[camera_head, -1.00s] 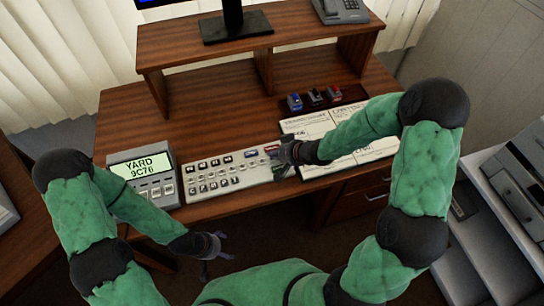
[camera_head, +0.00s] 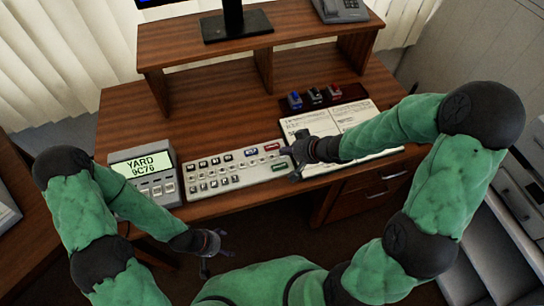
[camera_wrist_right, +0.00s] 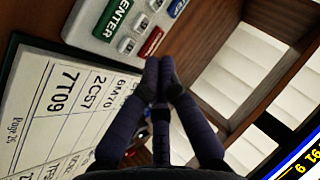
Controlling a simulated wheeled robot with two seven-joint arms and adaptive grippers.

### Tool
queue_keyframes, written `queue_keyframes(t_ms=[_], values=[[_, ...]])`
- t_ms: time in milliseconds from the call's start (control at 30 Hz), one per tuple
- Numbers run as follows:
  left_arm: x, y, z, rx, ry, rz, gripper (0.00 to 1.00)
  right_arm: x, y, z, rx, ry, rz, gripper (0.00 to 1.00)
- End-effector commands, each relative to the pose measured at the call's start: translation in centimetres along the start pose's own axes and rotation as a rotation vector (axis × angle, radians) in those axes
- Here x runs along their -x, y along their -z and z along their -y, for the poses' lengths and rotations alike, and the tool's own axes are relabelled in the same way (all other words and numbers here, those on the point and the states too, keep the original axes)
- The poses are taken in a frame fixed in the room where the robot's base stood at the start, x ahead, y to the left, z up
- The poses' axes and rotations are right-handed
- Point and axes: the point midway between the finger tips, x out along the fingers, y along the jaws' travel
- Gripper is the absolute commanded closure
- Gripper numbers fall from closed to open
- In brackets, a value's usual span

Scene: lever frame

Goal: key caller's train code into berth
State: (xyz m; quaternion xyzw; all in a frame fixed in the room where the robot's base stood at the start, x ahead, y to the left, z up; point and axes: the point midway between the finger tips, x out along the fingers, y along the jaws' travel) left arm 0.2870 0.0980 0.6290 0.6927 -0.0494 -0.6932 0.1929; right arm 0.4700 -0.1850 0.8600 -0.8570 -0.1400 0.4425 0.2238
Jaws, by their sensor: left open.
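The grey keypad (camera_head: 215,185) lies on the desk with rows of small keys and blue, red and green keys at its right end. In the right wrist view its green key (camera_wrist_right: 114,18) reads ENTER, and the red key (camera_wrist_right: 152,42) is beside it. The display unit (camera_head: 119,158) at left reads YARD 9C76. My right gripper (camera_head: 292,162) is above the gap between keypad and paper sheets; its fingertips (camera_wrist_right: 158,68) meet, with nothing seen between them. My left gripper (camera_head: 222,244) is open and empty in front of the desk edge.
Blue, black and red levers (camera_head: 316,96) stand behind. A raised shelf (camera_head: 205,50) carries a monitor and a phone (camera_head: 341,10).

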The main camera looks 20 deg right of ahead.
Motion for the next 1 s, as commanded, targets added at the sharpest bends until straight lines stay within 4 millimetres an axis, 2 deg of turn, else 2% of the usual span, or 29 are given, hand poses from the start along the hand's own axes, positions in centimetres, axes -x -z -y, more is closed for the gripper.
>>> queue_keyframes(t_ms=[133, 333, 533, 833, 1000], values=[[0.0, 0.0, 0.0, 0.0, 0.0, 0.0, 0.2, 2.4, 0.1, -0.1, 0.001, -0.003, -0.003, 1.0], [0.0, 0.0, 0.0, 0.0, 0.0, 0.0, 0.2, 4.2, 0.1, 0.0, 0.0, -0.001, -0.002, 1.0], [0.0, 0.0, 0.0, 0.0, 0.0, 0.0, 0.2, 5.0, 0.0, 0.0, -0.001, -0.001, 0.001, 1.0], [0.0, 0.0, 0.0, 0.0, 0.0, 0.0, 0.2, 5.0, 0.0, 0.0, -0.001, -0.001, 0.001, 1.0], [0.0, 0.0, 0.0, 0.0, 0.0, 0.0, 0.68, 5.0, 0.0, 0.0, -0.001, -0.001, 0.001, 1.0]])
